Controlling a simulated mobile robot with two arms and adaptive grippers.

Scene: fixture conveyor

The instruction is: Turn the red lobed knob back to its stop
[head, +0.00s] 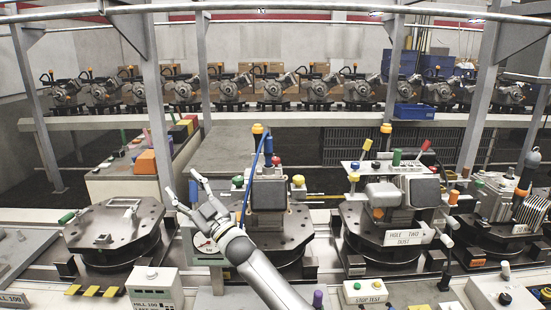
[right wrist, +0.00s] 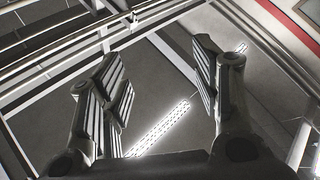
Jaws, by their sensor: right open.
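My right gripper (head: 181,183) is open and empty, raised in front of the left part of the central fixture, above a pale gauge box (head: 205,243). In the right wrist view its two spread fingers (right wrist: 163,85) have only the ceiling, beams and strip lights behind them. I cannot single out a red lobed knob for certain. A red-tipped handle (head: 426,145) stands on the fixture to the right, well away from my gripper; its shape is too small to tell. My left gripper is not in view.
The central fixture carries a yellow knob (head: 298,180) and a green knob (head: 238,180). A round fixture plate (head: 112,228) stands at left. A box marked STOP TEST (head: 364,291) sits at the front. Several machines line the rear shelf. Open air surrounds my gripper.

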